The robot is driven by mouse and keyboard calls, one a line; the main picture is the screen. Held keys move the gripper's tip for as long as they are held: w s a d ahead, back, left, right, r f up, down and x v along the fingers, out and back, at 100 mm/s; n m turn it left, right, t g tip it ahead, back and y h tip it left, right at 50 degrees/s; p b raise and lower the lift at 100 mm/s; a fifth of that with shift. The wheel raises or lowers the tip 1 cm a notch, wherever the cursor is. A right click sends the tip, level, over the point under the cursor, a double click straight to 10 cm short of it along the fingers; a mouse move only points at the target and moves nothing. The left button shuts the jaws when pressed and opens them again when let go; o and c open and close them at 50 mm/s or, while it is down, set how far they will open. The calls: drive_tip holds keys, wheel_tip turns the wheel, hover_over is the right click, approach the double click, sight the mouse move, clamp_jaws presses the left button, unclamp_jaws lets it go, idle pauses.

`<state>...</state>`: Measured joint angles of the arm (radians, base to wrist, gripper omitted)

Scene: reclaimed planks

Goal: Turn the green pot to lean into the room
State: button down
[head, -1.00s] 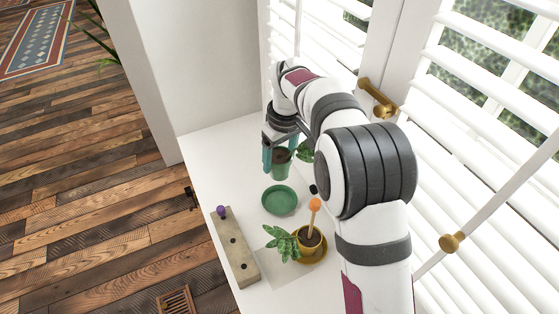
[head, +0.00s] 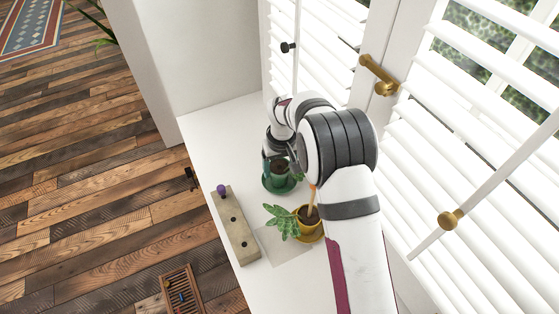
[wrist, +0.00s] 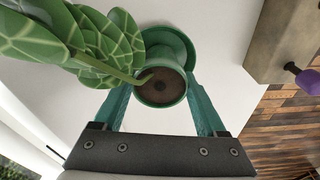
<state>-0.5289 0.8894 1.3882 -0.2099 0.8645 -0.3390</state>
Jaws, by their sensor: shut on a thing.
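The green pot (wrist: 160,88) with dark soil is between the teal fingers of my gripper (wrist: 159,92), which is shut on it. Its large pale-veined leaves (wrist: 70,38) lean to the left in the wrist view, away from the floor side and toward the window side. The green saucer (wrist: 172,42) shows behind the pot. In the head view my gripper (head: 279,160) holds the pot (head: 280,168) over the green saucer (head: 268,186). I cannot tell whether the pot touches the saucer.
A yellow pot (head: 309,231) with a leafy plant and an orange-topped stick stands nearer. A block (head: 236,232) with a purple knob lies along the sill's left edge. Window blinds (head: 460,110) rise close on the right. White sill (head: 215,135) is clear at the far left.

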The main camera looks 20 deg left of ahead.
sight(282, 173)
unclamp_jaws()
drive_tip(key=shift+f, duration=0.1)
wheel_tip(282, 173, up, 15)
drive_tip(key=s+d, duration=0.1)
drive_tip(key=s+d+r+m, duration=0.3)
drive_tip(key=s+d+r, duration=0.2)
drive_tip(key=d, duration=0.2)
drive_tip(key=s+d+f+m, duration=0.1)
drive_tip(key=s+d+m, duration=0.4)
drive_tip(key=s, duration=0.7)
drive_tip(key=s+d+f+m+g+y, duration=0.1)
drive_tip(key=s+d+m, duration=0.3)
drive_tip(key=s+d, duration=0.5)
drive_tip(key=s, duration=0.4)
drive_tip(key=shift+d+f+m, duration=0.15)
drive_tip(key=shift+d+m, duration=0.15)
drive_tip(key=shift+m, duration=0.1)
